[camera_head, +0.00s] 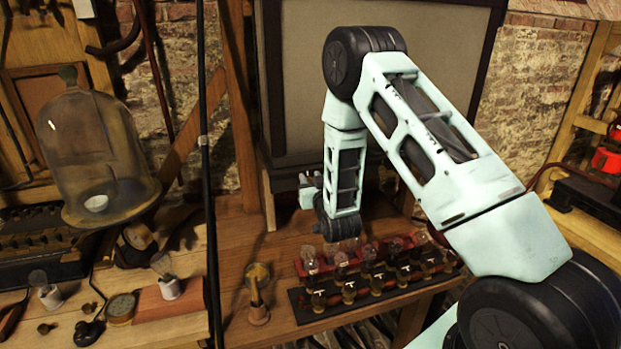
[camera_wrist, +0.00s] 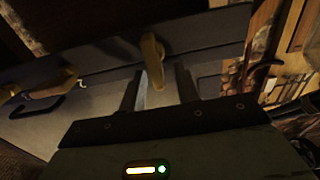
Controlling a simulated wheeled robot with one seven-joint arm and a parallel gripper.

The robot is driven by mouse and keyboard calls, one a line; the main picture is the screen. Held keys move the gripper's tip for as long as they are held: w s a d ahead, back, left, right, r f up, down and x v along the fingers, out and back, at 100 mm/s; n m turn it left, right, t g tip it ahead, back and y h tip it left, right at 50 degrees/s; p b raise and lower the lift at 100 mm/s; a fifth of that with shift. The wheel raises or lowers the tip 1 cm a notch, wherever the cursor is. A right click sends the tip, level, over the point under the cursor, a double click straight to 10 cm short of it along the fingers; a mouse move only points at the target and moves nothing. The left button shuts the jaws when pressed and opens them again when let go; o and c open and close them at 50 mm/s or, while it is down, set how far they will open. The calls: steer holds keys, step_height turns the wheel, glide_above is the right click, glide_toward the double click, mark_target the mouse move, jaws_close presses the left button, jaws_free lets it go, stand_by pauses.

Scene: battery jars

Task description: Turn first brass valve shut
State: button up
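In the head view, a row of several brass valves with small pale handles stands on a black strip on the wooden bench. The leftmost valve (camera_head: 319,298) is at the row's left end; which one counts as first, and whether any is shut, I cannot tell. My gripper (camera_head: 309,177) is above and behind the row, apart from the valves and partly hidden by my arm. In the wrist view, its two dark fingers (camera_wrist: 158,88) are apart with nothing clearly held. A brass-coloured piece (camera_wrist: 151,50) shows beyond them. No valve row is recognisable there.
Glass bulbs on a red rack (camera_head: 308,262) stand right behind the valves. A brass post (camera_head: 258,292) stands left of the row. A glass bell jar (camera_head: 95,150) and a black vertical pole (camera_head: 207,170) are further left. A large grey panel (camera_head: 300,90) rises behind.

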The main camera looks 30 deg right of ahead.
jaws_close()
steer(key=shift+f+m+b, duration=0.15)
steer(key=shift+m+b, duration=0.15)
steer(key=shift+b, duration=0.25)
steer(key=m+b, duration=0.1)
steer(key=b, duration=0.2)
steer(key=shift+s+d+f+m, duration=0.1)
steer(key=shift+d+f+m, duration=0.15)
steer(key=shift+m, duration=0.15)
steer(key=m+b, duration=0.2)
steer(key=b, duration=0.1)
steer(key=d+m+b, duration=0.1)
steer(key=m+b, duration=0.1)
steer(key=b, duration=0.1)
steer(key=shift+s+f, duration=0.15)
steer(key=shift+f, duration=0.05)
steer(key=m+b, duration=0.3)
steer(key=b, duration=0.1)
steer(key=f+m+b, duration=0.1)
steer(key=m+b, duration=0.3)
steer(key=d+m+b, duration=0.1)
steer(key=m+b, duration=0.3)
steer(key=shift+s+f, duration=0.15)
steer(key=shift+f, duration=0.1)
steer(key=shift+m, duration=0.4)
